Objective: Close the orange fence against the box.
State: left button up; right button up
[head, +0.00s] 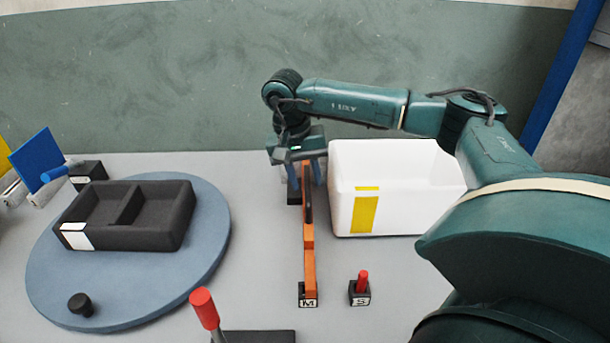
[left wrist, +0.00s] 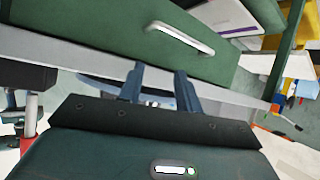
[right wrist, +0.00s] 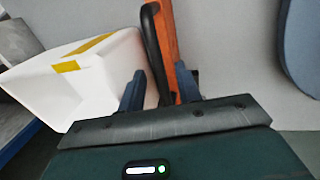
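The orange fence (head: 308,262) stands upright on the grey table, to the left of the white box (head: 395,185) with its yellow stripe. A strip of bare table shows between fence and box. My right gripper (head: 307,172) points down over the far end of the fence. In the right wrist view its fingers (right wrist: 160,75) are apart, with the fence's black handle (right wrist: 151,40) between them; contact cannot be made out. The fence (right wrist: 165,30) and the box (right wrist: 85,80) also show there. My left gripper (left wrist: 158,75) is open and empty, outside the head view.
A black divided tray (head: 135,215) sits on a blue round plate (head: 205,225) at left, with a black knob (head: 81,304). A red-tipped lever (head: 204,308) stands in front. Small blocks marked M (head: 308,301) and S (head: 359,292) stand near the fence's front end.

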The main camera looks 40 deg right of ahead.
jog(key=shift+c, duration=0.2)
grip_shut()
dwell(0.4)
